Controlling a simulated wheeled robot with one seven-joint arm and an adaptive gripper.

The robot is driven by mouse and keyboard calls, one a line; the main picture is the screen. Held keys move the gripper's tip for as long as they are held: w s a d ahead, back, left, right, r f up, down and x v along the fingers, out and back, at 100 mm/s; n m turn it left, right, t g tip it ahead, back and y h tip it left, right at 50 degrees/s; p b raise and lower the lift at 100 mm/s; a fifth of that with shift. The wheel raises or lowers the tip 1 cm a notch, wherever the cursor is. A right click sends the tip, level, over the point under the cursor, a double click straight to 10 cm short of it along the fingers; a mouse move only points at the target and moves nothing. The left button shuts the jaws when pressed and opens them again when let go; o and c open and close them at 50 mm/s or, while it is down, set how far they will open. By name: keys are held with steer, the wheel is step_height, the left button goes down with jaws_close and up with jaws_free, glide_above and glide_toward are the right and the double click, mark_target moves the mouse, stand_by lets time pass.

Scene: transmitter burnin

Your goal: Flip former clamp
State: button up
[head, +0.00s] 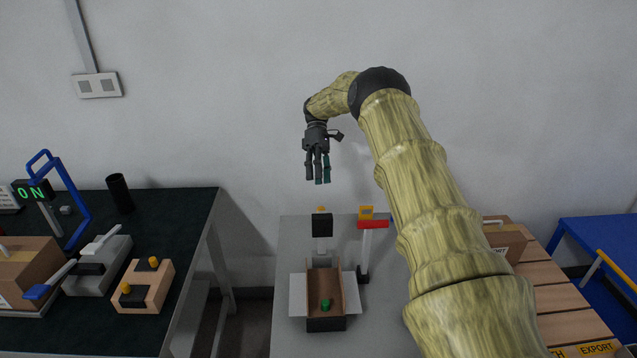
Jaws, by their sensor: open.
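No part is labelled as the former clamp. A red bar (372,225) on a white upright beside the open carton could be its handle, but I cannot tell for sure. The upright ends in a black foot at the carton's right side. The open brown carton (338,288) sits on the grey table with white flaps out to its sides and a green piece (325,305) inside. A black block (322,225) on a white post stands behind it. My gripper (318,181) is open and empty, fingers pointing down, in front of the wall and above the black block in the picture.
My arm crosses the right side and hides part of the grey table (287,240). A dark bench (185,225) at left holds a blue-handled device (73,200), a wooden block with yellow knobs (148,287) and a black cup (120,194). A slatted surface and blue table (590,235) are at right.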

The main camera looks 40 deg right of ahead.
step_height(320, 180, up, 6)
steer(key=shift+r, duration=0.2)
steer(key=shift+f, duration=0.1)
stand_by(0.6)
